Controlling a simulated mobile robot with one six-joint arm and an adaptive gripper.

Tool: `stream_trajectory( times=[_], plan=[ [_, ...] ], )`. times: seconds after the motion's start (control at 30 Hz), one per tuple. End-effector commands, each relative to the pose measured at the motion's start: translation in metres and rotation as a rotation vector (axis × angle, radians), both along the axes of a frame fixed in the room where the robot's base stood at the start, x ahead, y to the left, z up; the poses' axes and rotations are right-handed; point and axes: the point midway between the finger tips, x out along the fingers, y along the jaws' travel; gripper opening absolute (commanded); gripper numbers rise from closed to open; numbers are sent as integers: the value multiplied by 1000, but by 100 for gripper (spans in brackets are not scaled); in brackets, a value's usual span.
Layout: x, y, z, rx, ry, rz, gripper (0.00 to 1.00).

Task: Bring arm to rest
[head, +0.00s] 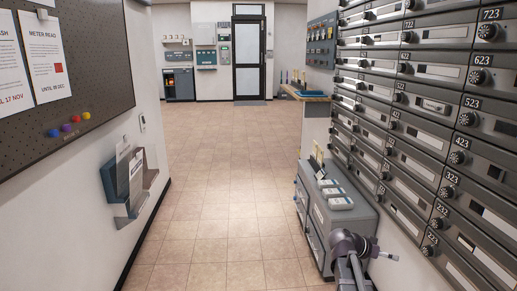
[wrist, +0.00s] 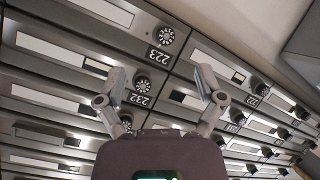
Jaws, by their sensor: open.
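My gripper (wrist: 161,80) shows in the wrist view with its two grey fingers spread wide apart and nothing between them. Behind it are mailbox doors (wrist: 65,47) with round dials and number plates such as 223, 232 and 222, tilted in this view. I cannot tell the exact gap between the fingers and the doors. In the head view, part of my arm (head: 352,246) shows at the bottom right, beside the lower mailboxes. The gripper's fingers are not clear there.
A grey cabinet (head: 350,218) with small boxes on top stands left of the mailbox wall (head: 425,130). A wall holder with papers (head: 128,180) hangs on the left wall. The tiled floor (head: 225,200) between is clear up to a dark-framed door (head: 249,60).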

Motion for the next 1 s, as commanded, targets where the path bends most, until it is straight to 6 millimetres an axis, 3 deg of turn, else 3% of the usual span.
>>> stream_trajectory(
  times=[0.2,0.5,0.7,1.0],
  plan=[
    [-28,49,-38,253,179,116,87],
    [-65,128,-78,590,401,364,87],
    [-87,178,-91,776,506,552,87],
    [-109,225,-96,935,582,748,87]
  ],
)
